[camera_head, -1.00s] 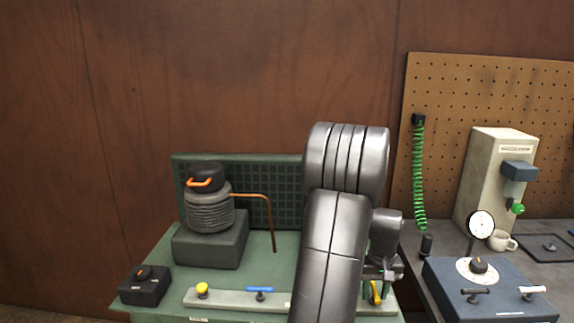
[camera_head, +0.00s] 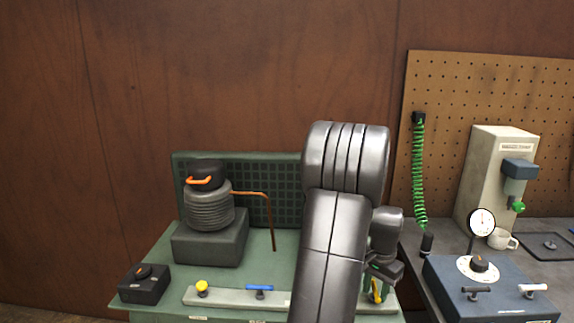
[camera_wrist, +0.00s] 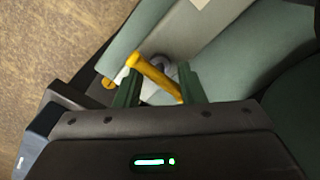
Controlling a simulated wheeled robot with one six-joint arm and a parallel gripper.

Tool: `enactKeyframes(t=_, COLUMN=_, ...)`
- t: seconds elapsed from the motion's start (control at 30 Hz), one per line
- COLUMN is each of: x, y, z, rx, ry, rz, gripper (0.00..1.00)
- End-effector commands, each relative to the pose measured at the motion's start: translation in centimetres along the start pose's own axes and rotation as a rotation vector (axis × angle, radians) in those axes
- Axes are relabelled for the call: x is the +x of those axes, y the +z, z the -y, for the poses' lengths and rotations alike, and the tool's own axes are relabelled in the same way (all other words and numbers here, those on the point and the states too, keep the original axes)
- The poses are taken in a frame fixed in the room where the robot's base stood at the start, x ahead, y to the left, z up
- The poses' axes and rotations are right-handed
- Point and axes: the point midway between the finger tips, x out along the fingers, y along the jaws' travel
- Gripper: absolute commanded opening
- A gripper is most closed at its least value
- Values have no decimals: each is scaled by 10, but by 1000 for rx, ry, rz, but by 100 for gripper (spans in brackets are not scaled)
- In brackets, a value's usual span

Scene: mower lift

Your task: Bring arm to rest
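My arm stands in the middle of the camera_head view, over the green bench (camera_head: 160,255). My gripper (camera_head: 374,292) is low behind the forearm and partly hidden. In the wrist view its two green fingers (camera_wrist: 159,84) are apart. A yellow lever handle (camera_wrist: 150,73) runs slantwise between them, with gaps on both sides, so the gripper is open and not clamped on it. The lever also shows in the camera_head view (camera_head: 377,291), at the right end of a pale strip (camera_head: 225,299). Whether a finger touches the lever I cannot tell.
A dark bellows unit (camera_head: 209,211) with an orange handle stands on the green bench at left. A black knob box (camera_head: 144,284) is at the front left corner. At right are a blue box (camera_head: 510,298), a dial gauge (camera_head: 482,222), a mug (camera_head: 502,239) and a beige machine (camera_head: 490,185).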

Motion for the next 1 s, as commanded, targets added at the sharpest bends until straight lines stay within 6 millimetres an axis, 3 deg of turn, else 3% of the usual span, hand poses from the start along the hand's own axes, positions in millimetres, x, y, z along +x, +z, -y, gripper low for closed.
enactKeyframes(t=0.67, x=-1, y=1, z=-1, rx=87, ry=1, rz=1, gripper=36)
enactKeyframes(t=1.0, x=-7, y=26, z=-15, rx=27, ry=16, rz=20, gripper=36)
